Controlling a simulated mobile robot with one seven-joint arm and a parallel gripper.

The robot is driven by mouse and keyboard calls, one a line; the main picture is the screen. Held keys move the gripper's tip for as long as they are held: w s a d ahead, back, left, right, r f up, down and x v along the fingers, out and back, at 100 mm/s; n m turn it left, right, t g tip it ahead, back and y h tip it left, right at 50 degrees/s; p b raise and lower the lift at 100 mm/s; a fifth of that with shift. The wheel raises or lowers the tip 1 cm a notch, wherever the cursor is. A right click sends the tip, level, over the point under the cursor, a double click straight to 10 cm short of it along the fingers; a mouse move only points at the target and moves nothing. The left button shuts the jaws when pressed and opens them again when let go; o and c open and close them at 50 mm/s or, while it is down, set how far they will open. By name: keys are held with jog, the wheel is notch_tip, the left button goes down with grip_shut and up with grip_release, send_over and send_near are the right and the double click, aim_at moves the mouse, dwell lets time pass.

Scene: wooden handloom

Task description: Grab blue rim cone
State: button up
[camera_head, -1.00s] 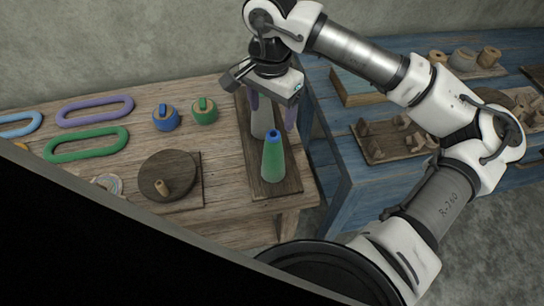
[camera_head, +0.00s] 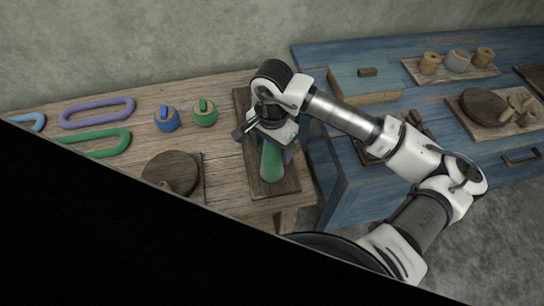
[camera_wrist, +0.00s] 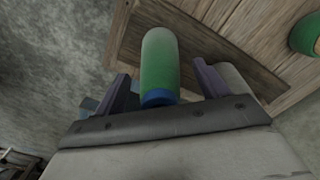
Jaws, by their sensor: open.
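The blue rim cone (camera_head: 272,165) is a green cone standing on a dark wooden board (camera_head: 287,186). Its blue top is hidden by my gripper (camera_head: 273,146) in the head view. In the wrist view, its green body (camera_wrist: 160,55) and blue rim (camera_wrist: 158,97) show between the two purple fingers of my gripper (camera_wrist: 160,75). The fingers are apart, one on each side of the cone, with visible gaps. A pale grey shape beside the right finger (camera_wrist: 238,80) may be the second cone; in the head view that cone is hidden.
The board lies at the right end of a wooden table (camera_head: 225,155). To its left are a green-topped pot (camera_head: 204,113), a blue-topped pot (camera_head: 167,119) and a round wooden disc (camera_head: 170,170). A blue table (camera_head: 345,200) with wooden parts stands to the right.

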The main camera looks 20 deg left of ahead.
jog(key=c, duration=1.4)
